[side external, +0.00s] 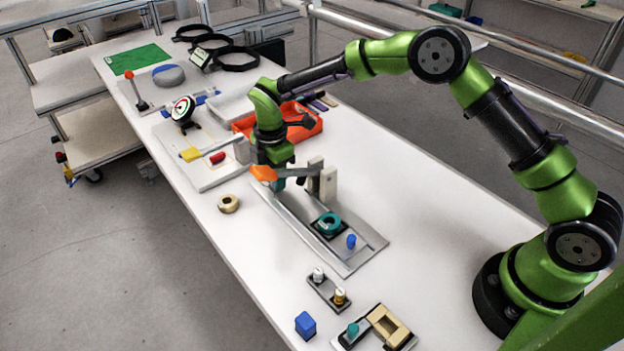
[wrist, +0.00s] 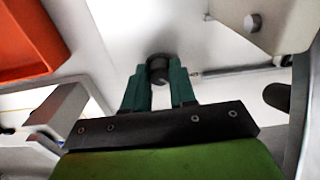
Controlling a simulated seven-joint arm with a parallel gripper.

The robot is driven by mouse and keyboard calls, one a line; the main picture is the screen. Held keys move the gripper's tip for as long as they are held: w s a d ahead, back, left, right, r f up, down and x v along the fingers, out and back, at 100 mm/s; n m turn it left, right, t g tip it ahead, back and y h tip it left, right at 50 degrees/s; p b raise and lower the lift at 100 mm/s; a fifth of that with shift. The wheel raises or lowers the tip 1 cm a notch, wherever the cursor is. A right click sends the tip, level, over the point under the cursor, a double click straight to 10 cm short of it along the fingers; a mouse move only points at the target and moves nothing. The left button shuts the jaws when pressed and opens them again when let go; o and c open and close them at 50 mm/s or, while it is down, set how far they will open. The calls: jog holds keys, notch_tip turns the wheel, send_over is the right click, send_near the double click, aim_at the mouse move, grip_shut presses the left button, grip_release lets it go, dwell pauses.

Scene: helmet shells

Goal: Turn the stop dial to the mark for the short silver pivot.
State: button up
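In the wrist view my gripper (wrist: 159,72) has its two teal fingers close in on a dark round knob (wrist: 158,68), with no clear gap at either side. I cannot read any marks around it or tell for sure that it is the stop dial. In the side external view my gripper (side external: 278,184) is low over the far end of a grey metal fixture, beside an orange-ended lever (side external: 263,173) and beige upright blocks (side external: 328,183). The arm hides the knob there. A short silver pivot (side external: 318,274) stands on a small dark plate beside a brass one (side external: 340,296).
A teal ring (side external: 329,224) on a black base and a blue peg (side external: 351,241) stand on the fixture's near part. An orange tray (side external: 305,132), also in the wrist view (wrist: 30,40), lies behind my gripper. A round gauge (side external: 182,109) stands left. Table between is partly clear.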

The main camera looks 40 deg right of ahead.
jog(key=o, duration=0.5)
jog(key=shift+c, duration=0.2)
notch_tip(320, 180, up, 17)
dwell(0.4)
